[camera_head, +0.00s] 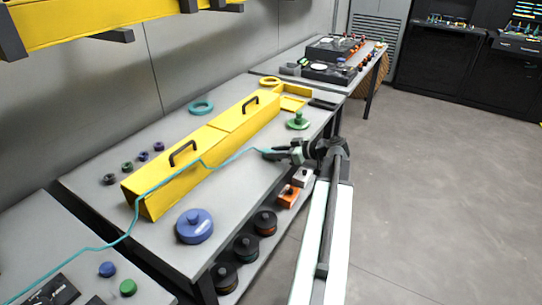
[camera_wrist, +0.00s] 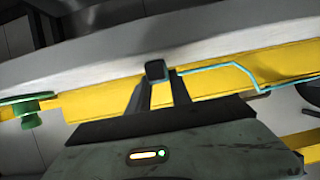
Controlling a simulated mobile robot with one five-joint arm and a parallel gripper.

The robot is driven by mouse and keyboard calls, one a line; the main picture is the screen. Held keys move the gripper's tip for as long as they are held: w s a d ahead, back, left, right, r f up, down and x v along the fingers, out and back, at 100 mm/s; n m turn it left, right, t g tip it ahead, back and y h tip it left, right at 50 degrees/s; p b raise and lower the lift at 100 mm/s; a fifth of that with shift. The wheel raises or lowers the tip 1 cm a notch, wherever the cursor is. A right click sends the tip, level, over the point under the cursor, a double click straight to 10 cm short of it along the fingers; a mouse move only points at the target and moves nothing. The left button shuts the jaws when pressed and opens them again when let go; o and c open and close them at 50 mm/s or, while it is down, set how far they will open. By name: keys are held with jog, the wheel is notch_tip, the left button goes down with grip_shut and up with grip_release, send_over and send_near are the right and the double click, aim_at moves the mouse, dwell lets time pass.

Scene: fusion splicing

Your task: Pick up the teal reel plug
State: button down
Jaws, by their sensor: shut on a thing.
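My gripper (camera_head: 282,153) is above the right edge of the grey workbench, beside the long yellow box. It is shut on the teal reel plug, which is mostly hidden by the fingers in the head view. In the wrist view a small dark block (camera_wrist: 155,70) sits at the fingertips of my gripper (camera_wrist: 157,80); it looks like the plug. A teal cable (camera_head: 232,158) runs from the gripper over the yellow box and down to the bench at the lower left. The cable also leads away to the right in the wrist view (camera_wrist: 215,66).
The yellow box (camera_head: 215,135) with two black handles fills the workbench (camera_head: 255,180) middle. A green knobbed disc (camera_head: 297,121) stands behind the gripper, a blue one (camera_head: 195,226) in front. A teal ring (camera_head: 201,107) lies behind the box. Spools (camera_head: 246,248) sit on the lower shelf. Floor at right is clear.

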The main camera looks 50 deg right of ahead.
notch_tip(320, 180, up, 10)
jog(key=p, duration=1)
jog(key=shift+r, duration=0.25)
